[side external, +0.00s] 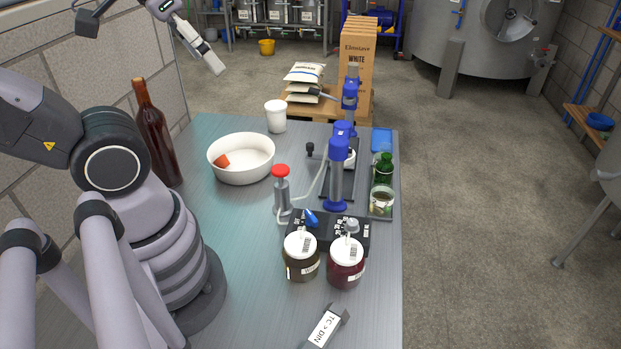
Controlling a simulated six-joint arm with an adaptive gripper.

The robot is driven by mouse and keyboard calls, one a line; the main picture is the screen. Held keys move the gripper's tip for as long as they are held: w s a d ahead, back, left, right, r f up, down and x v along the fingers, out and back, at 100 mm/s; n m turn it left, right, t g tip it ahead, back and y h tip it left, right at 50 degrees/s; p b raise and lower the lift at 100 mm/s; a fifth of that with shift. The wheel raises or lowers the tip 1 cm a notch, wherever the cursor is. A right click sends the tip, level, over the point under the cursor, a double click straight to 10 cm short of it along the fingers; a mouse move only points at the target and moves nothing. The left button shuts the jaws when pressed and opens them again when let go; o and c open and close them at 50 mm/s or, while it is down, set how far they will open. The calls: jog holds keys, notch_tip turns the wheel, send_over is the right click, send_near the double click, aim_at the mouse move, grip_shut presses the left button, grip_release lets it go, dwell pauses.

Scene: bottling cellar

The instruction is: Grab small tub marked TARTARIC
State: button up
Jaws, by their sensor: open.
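I cannot read TARTARIC on any container here. A small plain white tub (276,118) stands upright at the far end of the table, behind the white bowl; no lettering shows on it. My gripper (200,48) is at the upper left, above and left of the table, partly cut off by the top edge. It is open, apart from all containers, with nothing visible in it.
A tall brown bottle (156,135) stands at the table's left. A white bowl (240,174) holds a red-orange item. A red-topped dispenser (282,190), a blue-and-grey stand (337,180), a black rack (365,230) and a green bottle (381,172) crowd the right. The left-centre tabletop is clear.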

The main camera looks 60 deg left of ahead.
jog(key=o, duration=0.4)
jog(key=shift+o, duration=0.2)
